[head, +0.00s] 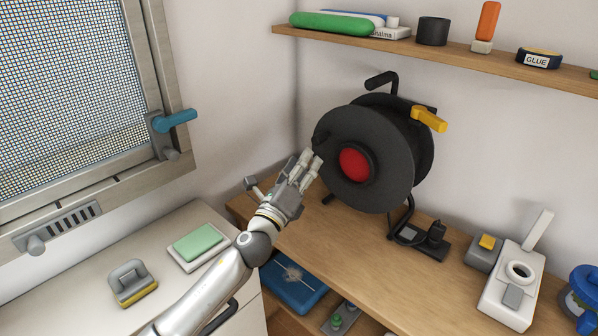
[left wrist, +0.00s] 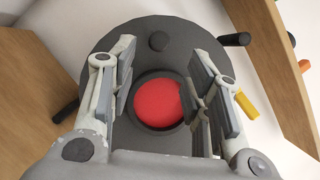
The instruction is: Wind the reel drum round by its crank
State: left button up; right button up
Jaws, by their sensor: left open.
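The cable reel (head: 375,125) stands on the wooden bench, with a dark round drum face and a red hub (head: 355,164). Its crank shows as a short dark knob (head: 321,140) near the left rim of the face. In the left wrist view the knob (left wrist: 158,41) stands above the red hub (left wrist: 158,102). My left gripper (head: 311,163) is just in front of the drum face, beside and slightly below the knob. In the left wrist view its two fingers (left wrist: 160,75) are spread apart, with nothing held between them. My right gripper is out of view.
The reel has a black carrying handle (head: 382,79) and a yellow lever (head: 429,118). A black plug and socket block (head: 424,238) lies beside its foot. A white device (head: 513,285) stands right. A shelf (head: 450,58) with several items hangs above. A window is at left.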

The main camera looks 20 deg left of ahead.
pick_arm(q)
jog(key=shift+v, duration=0.95)
